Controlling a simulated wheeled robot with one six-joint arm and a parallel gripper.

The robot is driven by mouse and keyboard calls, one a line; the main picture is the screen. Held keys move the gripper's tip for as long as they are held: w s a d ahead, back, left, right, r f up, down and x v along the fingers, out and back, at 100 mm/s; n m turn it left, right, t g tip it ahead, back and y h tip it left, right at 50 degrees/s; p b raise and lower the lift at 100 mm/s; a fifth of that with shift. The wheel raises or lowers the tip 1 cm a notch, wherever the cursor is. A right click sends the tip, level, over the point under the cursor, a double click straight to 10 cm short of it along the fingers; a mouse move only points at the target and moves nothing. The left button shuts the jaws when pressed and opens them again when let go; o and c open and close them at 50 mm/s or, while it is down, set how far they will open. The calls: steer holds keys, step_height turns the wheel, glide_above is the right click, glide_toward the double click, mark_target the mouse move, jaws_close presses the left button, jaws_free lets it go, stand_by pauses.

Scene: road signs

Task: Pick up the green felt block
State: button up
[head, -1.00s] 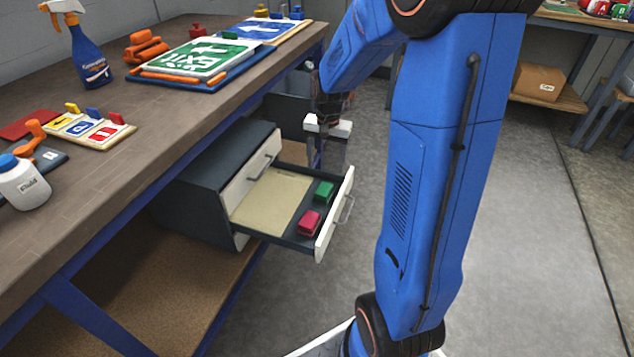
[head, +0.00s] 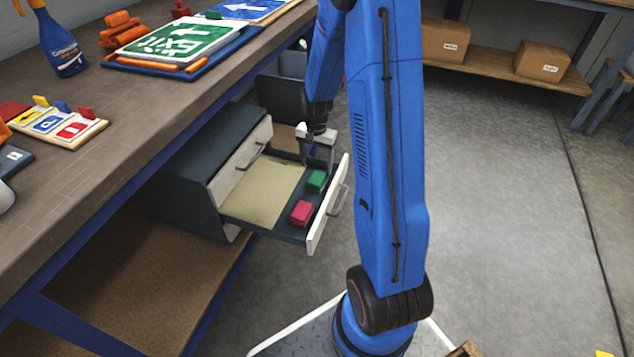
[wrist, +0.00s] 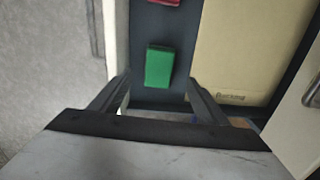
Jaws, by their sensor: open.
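The green felt block (head: 316,180) lies in the open drawer (head: 285,228), near the drawer's front and far side. In the wrist view the green felt block (wrist: 159,66) lies on the dark drawer floor, ahead of and between my fingers. My gripper (head: 317,165) is open and empty at the far side of the drawer, close to the block. In the wrist view my gripper (wrist: 158,85) has one finger by the pale drawer front and one over the drawer floor. I cannot tell its exact height over the block.
A red block (head: 301,212) lies beside the green one in the drawer. The drawer's white front (head: 328,205) stands close to the blocks. The workbench (head: 130,130) rises at left; floor at right is open.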

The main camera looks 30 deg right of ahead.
mark_target(317, 177)
steer(key=shift+d+f, duration=0.1)
steer(key=shift+f, duration=4.1)
steer(key=c, duration=1.2)
